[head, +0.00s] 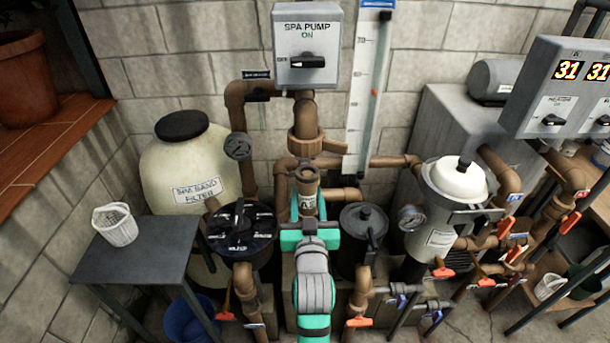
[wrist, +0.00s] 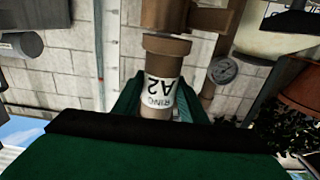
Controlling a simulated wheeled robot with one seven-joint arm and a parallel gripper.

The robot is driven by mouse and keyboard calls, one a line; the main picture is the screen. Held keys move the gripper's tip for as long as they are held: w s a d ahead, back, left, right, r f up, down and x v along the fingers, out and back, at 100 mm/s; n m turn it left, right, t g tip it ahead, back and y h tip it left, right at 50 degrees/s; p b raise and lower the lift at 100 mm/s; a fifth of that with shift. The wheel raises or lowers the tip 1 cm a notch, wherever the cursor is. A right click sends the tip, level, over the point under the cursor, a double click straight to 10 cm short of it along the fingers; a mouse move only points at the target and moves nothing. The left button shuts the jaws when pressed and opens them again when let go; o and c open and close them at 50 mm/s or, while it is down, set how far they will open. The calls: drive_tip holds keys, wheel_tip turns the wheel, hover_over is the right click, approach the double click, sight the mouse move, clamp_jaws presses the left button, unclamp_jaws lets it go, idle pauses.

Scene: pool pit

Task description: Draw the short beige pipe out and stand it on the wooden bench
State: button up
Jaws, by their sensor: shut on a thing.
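My teal gripper (head: 309,234) is shut on a short brown-beige pipe (head: 308,182) with a white label and an open, collared top. In the wrist view the pipe (wrist: 162,79) stands between the fingers (wrist: 160,100), its label reading "A2" upside down. My gripper hides its lower end, so I cannot tell whether it is still seated in anything. The wooden bench (head: 52,132) of red-brown planks is at the left edge of the head view, well left of my gripper.
A terracotta pot (head: 24,78) stands on the bench's far part; nearer planks are bare. A grey table with a white basket (head: 115,225), a sand filter (head: 182,165) and a black-lidded pot (head: 241,228) lie between. Brown pipework and a valve (head: 306,143) stand close behind the held pipe.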

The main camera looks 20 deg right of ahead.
sight(307, 203)
drive_tip(key=shift+v, duration=2.95)
drive_tip(key=shift+a+r, duration=0.1)
